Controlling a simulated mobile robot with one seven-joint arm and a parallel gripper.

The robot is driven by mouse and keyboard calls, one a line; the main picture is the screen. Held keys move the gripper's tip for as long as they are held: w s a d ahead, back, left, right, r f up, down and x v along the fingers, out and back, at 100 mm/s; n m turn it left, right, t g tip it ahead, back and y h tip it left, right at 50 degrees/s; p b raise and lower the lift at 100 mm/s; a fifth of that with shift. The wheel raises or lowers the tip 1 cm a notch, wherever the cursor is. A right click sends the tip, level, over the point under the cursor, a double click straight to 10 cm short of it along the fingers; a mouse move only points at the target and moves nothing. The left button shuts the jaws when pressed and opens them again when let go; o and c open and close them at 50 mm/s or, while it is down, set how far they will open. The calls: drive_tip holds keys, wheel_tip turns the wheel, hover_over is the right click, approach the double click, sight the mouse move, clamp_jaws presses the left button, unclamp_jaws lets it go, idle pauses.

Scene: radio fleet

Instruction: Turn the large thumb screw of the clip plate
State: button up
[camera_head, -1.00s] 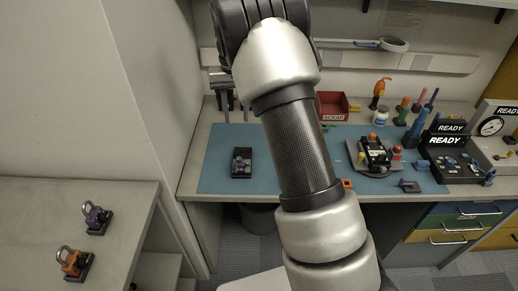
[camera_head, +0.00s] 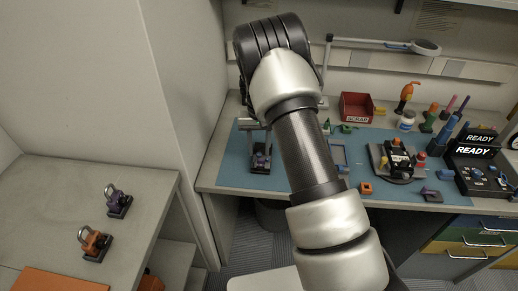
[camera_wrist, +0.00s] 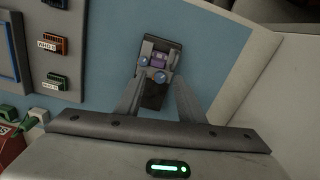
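The clip plate (camera_head: 261,158) is a small dark plate with a purple part on it, lying at the left of the blue mat. The wrist view shows it (camera_wrist: 153,94) from above, with a purple block (camera_wrist: 159,60) and two round bluish knobs, one left of the block (camera_wrist: 142,61) and one nearer my gripper (camera_wrist: 160,77). I cannot tell for sure which knob is the large thumb screw. My gripper (camera_wrist: 160,82) is open above the plate, its fingers on either side of the plate's near part and nothing held. In the head view my arm hides part of my gripper.
The mat around the plate is mostly clear.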

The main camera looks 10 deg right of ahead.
sight(259, 154)
drive_tip(key=shift+f, duration=0.35)
clamp_jaws()
drive_tip(key=shift+m, duration=0.8)
unclamp_jaws()
wheel_tip(259, 154, up, 18)
drive_tip(key=shift+f, duration=0.25)
